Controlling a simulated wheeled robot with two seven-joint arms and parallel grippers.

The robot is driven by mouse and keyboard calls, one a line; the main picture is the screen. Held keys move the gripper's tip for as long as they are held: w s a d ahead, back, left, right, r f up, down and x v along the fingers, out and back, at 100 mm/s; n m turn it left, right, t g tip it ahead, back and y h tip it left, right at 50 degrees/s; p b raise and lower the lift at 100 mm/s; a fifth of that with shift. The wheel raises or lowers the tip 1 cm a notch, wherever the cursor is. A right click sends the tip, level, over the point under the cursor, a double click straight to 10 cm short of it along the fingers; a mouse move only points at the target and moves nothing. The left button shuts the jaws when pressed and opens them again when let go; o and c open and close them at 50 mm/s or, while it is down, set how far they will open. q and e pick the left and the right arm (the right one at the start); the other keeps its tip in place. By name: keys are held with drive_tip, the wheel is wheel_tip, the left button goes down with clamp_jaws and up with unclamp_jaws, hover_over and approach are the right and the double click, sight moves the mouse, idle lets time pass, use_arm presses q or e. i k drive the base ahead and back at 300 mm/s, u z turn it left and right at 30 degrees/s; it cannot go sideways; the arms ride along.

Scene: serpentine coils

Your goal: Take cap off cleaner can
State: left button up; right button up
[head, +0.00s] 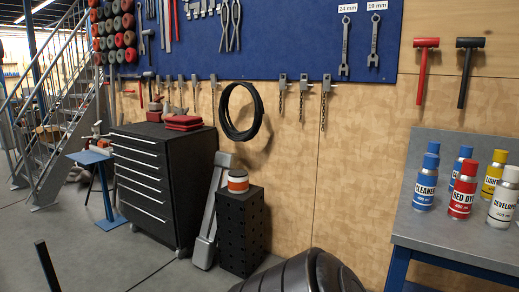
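A blue and white cleaner can (425,184) stands upright on the grey-topped workbench (420,230) at the right. Its label reads CLEANER. A blue cap (431,155) sits on its top. Neither of my grippers is in the head view, so I cannot see whether they are open or shut.
A red dye can (462,192), a developer can (503,202), a yellow can (493,175) and another blue-capped can (464,158) stand close by. A black drawer cabinet (165,185) and a black perforated stand (241,230) line the wall. Tools hang above.

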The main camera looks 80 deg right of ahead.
sight(430, 161)
drive_tip(key=z, duration=2.35)
